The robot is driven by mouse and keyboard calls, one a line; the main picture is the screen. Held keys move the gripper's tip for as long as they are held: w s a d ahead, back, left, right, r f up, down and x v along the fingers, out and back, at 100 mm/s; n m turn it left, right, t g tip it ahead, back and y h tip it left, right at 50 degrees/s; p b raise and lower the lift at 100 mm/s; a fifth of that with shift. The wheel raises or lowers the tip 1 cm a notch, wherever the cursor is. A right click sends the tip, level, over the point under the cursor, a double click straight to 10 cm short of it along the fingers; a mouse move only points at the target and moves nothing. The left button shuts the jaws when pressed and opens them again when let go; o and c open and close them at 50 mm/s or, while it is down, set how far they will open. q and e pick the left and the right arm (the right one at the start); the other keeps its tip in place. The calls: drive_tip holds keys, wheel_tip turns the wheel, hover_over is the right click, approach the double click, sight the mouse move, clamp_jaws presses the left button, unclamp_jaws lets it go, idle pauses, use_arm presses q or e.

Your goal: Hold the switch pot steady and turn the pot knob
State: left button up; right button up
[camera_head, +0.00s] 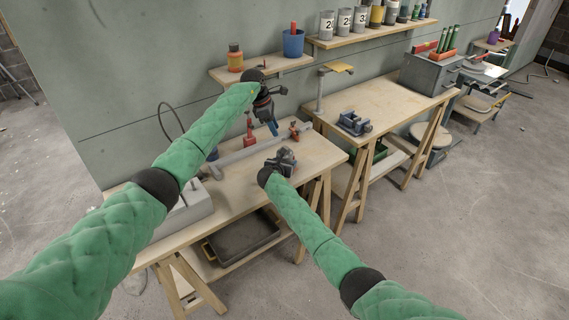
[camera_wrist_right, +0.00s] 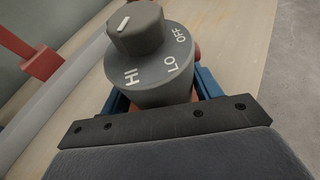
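The switch pot (camera_wrist_right: 160,82) is a grey round body with HI, LO and OFF marked on its sloped top. Its dark pot knob (camera_wrist_right: 136,30) carries a white line on the left part of its top. My right gripper (camera_wrist_right: 163,98) has a blue finger on each side of the pot; the pot hides their inner faces, so I cannot tell whether they press on it. In the head view my right gripper (camera_head: 281,161) is at the bench's front, where the pot is hard to make out. My left gripper (camera_head: 272,128) hangs above the bench, behind the right one, with blue fingertips down; their gap is too small to judge.
The wooden workbench (camera_head: 240,188) also carries a grey conduit (camera_head: 245,154), a red tool (camera_head: 249,130) and a grey block (camera_head: 186,212). A second bench with a vise (camera_head: 354,123) stands to the right. A shelf with a blue cup (camera_head: 293,43) is behind.

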use_arm(q)
drive_tip(key=shift+o, duration=0.6)
use_arm(e)
drive_tip(key=c, duration=0.6)
use_arm(q)
drive_tip(key=shift+o, duration=1.1)
drive_tip(key=shift+r, duration=0.2)
use_arm(e)
drive_tip(key=shift+o, duration=0.2)
use_arm(q)
drive_tip(key=w+d+r+m+y, duration=0.1)
drive_tip(key=w+d+r+y, duration=0.15)
drive_tip(key=r, duration=0.45)
drive_tip(key=shift+s+d+f+m+y, duration=0.25)
drive_tip(key=shift+s+f+m, duration=0.2)
drive_tip(key=shift+f+m, duration=0.3)
drive_tip(key=shift+s+d+f+m+y, duration=0.25)
drive_tip(key=shift+s+f+m, duration=0.15)
drive_tip(key=shift+f+m, duration=0.3)
drive_tip(key=shift+s+d+f+m+y, duration=0.25)
drive_tip(key=shift+s+f+m, duration=0.2)
drive_tip(key=shift+f+m, duration=0.3)
